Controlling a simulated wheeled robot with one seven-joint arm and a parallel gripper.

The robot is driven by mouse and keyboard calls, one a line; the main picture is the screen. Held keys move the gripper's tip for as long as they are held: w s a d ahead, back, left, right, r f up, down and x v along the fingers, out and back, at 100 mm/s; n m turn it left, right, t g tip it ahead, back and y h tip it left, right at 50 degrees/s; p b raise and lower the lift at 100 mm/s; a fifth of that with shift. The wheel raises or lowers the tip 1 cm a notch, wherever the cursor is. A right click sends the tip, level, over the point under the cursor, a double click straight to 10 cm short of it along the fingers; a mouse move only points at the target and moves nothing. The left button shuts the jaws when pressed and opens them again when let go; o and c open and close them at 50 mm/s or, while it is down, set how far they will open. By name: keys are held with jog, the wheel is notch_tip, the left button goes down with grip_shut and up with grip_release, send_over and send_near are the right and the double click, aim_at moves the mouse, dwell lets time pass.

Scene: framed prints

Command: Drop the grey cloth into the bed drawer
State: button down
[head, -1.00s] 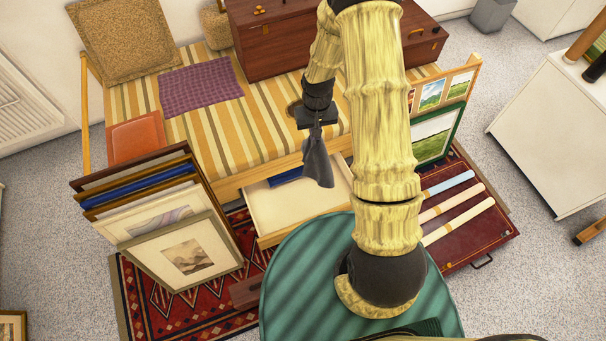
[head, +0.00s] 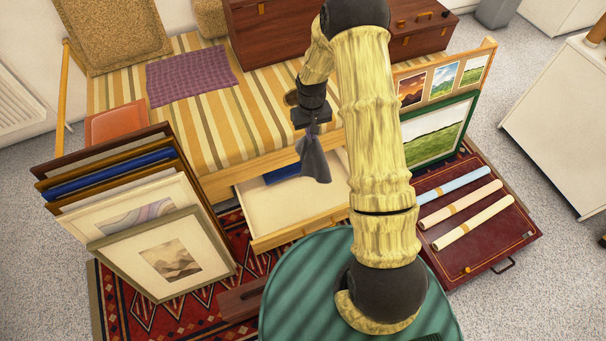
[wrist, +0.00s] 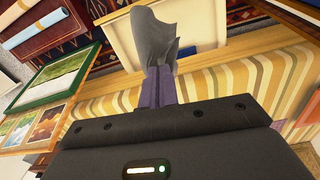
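The grey cloth (head: 313,160) hangs from my gripper (head: 311,128), which is shut on its upper end. The cloth also shows in the wrist view (wrist: 153,40), spreading out beyond the fingers (wrist: 157,86). The bed drawer (head: 261,234) is pulled out below the striped bed, with a pale interior and a wooden front. In the head view the cloth hangs in front of the drawer's right part, apparently above it. A blue item (head: 281,174) lies at the back of the drawer, partly hidden behind the cloth. My arm hides the drawer's right end.
Framed prints (head: 165,255) lean in a row left of the drawer. A green-framed picture (head: 438,133) stands on the right, by a dark red case (head: 490,245) with rolled tubes. Wooden chests (head: 275,40) sit on the bed (head: 205,110).

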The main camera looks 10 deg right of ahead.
jog(key=w+f+n+b, duration=0.1)
jog(key=w+f+b, duration=0.2)
jog(key=f+b, duration=0.8)
jog(key=w+f+b, duration=0.4)
jog(key=f+b, duration=0.8)
jog(key=f, duration=0.1)
jog(key=w+f+n+b, duration=0.1)
jog(key=w+f+b, duration=0.2)
jog(key=f+b, duration=0.9)
jog(key=shift+w+a+f+n, duration=0.15)
jog(key=shift+f+n, duration=0.15)
jog(key=shift+f, duration=0.2)
jog(key=shift+b, duration=0.3)
notch_tip(320, 180, down, 6)
jog(key=b, duration=0.6)
jog(key=shift+c, duration=1.4)
grip_release()
jog(key=shift+r, duration=0.15)
